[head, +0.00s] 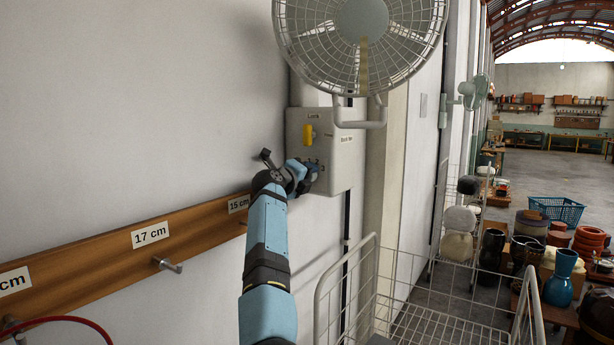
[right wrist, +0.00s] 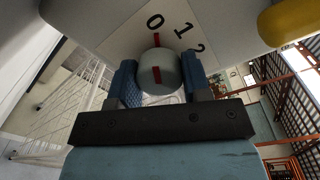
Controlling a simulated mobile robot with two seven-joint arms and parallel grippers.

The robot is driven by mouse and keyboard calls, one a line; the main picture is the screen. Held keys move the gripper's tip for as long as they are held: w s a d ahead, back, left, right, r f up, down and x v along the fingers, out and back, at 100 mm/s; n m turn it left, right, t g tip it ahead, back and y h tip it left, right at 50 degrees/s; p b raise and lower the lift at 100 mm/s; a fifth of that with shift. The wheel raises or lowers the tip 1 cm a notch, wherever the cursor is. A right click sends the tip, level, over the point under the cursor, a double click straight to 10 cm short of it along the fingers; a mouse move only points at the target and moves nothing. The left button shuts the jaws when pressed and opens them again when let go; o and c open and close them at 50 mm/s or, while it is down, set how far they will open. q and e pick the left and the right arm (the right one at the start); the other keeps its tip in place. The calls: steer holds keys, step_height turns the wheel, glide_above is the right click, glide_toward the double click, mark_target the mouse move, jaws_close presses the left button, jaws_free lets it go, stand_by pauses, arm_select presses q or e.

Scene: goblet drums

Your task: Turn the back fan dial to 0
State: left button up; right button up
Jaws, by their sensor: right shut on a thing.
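The back fan dial (right wrist: 158,72) is a pale grey-green round knob with a red mark, in the right wrist view. The panel around it shows 0, 1 and 2, with a red line just below the 0. The knob's red mark looks roughly in line with that red line and the 0. My right gripper (head: 313,172) is at the lower left of the grey control box (head: 342,163). In the right wrist view its blue fingers (right wrist: 158,82) are shut on the knob, one on each side. In the head view the gripper mostly hides the dial. My left gripper is not in view.
A yellow part (head: 309,135) sits under a "Lock" label on the box. A caged white fan (head: 362,22) hangs just above. A wire cart (head: 440,300) stands below right. A wooden rail (head: 100,258) with hooks runs along the left wall.

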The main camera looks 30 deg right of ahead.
steer(key=shift+r, duration=0.1)
steer(key=o, duration=0.9)
arm_select(q)
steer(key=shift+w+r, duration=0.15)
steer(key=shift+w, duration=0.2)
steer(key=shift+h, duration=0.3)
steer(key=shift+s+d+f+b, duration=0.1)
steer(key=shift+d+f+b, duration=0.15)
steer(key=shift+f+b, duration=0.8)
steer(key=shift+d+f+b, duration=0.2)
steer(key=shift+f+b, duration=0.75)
steer(key=shift+b, duration=0.2)
arm_select(e)
steer(key=shift+v, duration=6.9)
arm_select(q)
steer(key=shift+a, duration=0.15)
